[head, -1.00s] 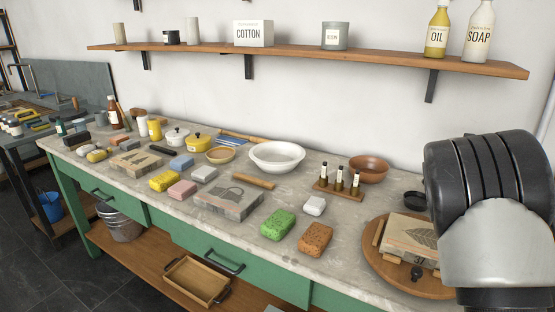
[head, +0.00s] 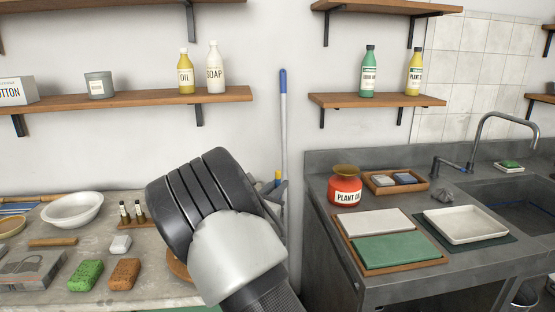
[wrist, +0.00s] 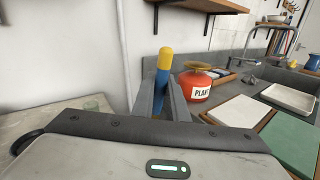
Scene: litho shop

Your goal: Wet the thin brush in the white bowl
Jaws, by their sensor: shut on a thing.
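The white bowl (head: 72,210) stands on the stone-topped bench at the left of the head view, and its inside looks plain white. My gripper (wrist: 162,100) is shut on an upright blue handle with a yellow end (wrist: 165,62), which I take for the thin brush. Its lower part and any bristles are hidden. In the head view my arm hides most of the gripper, and the yellow end (head: 278,175) shows just right of it. The gripper is well to the right of the bowl, near the gap between bench and sink counter.
Small bottles (head: 132,212) stand right of the bowl. Green (head: 85,274) and brown (head: 124,273) sponges lie in front. On the sink counter are a red plant oil pot (head: 345,190), a board with two slabs (head: 388,240) and a white tray (head: 466,225). Shelves hang above.

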